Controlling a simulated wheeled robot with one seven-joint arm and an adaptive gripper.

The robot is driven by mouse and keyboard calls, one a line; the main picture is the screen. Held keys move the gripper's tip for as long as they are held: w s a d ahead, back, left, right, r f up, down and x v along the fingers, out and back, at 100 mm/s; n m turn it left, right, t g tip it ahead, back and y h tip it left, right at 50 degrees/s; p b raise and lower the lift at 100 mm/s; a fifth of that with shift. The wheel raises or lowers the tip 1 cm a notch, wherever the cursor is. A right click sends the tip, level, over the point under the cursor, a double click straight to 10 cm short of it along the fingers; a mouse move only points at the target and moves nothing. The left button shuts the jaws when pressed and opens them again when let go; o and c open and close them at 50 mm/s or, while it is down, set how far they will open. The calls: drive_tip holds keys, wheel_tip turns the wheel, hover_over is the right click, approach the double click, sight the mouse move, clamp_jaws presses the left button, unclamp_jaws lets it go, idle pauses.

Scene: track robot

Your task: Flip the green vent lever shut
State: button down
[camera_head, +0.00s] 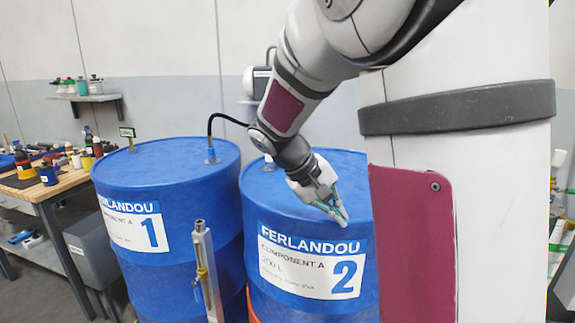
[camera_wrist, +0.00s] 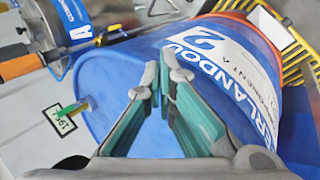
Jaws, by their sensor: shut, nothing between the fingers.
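Blue drum 2 (camera_head: 300,217) stands upright in the middle of the head view, and its side and label fill much of the wrist view (camera_wrist: 150,52). A small green lever (camera_wrist: 70,108) shows in the wrist view at a brass fitting on this drum's top, beside a tag (camera_wrist: 60,121) with writing. I cannot tell its exact angle. In the head view I cannot make this lever out. My gripper (camera_head: 341,214), with green finger pads, is shut and empty in front of the drum's upper edge. In the wrist view its fingertips (camera_wrist: 162,76) are apart from the lever.
Blue drum 1 (camera_head: 165,190) stands left of drum 2, with its own tag (camera_head: 127,132) on top. A cluttered workbench (camera_head: 50,187) is at left. A yellow grating (camera_wrist: 292,68) shows in the wrist view.

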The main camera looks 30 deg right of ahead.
drive_tip(key=w+d+h, duration=0.1)
drive_tip(key=d, duration=0.1)
drive_tip(key=w+d+g+h, duration=0.1)
drive_tip(key=w+d, duration=0.1)
drive_tip(key=w+d+g+h, duration=0.1)
drive_tip(key=d+h, duration=0.1)
drive_tip(key=d, duration=0.1)
drive_tip(key=shift+w+f, duration=0.3)
drive_tip(key=shift+f, duration=0.1)
drive_tip(key=w+d+h, duration=0.1)
drive_tip(key=w, duration=0.1)
drive_tip(key=w+d+r+h, duration=0.1)
drive_tip(key=w+h, duration=0.1)
drive_tip(key=w+d+g+h, duration=0.1)
drive_tip(key=w+d+h, duration=0.1)
drive_tip(key=shift+w+r, duration=0.1)
drive_tip(key=shift+r, duration=0.1)
drive_tip(key=shift+w+d+r+h, duration=0.15)
drive_tip(key=shift+w+r+h, duration=0.1)
drive_tip(key=shift+w+h, duration=0.5)
drive_tip(key=x, duration=1.4)
drive_tip(key=shift+s+f+p, duration=0.1)
drive_tip(key=shift+p, duration=0.3)
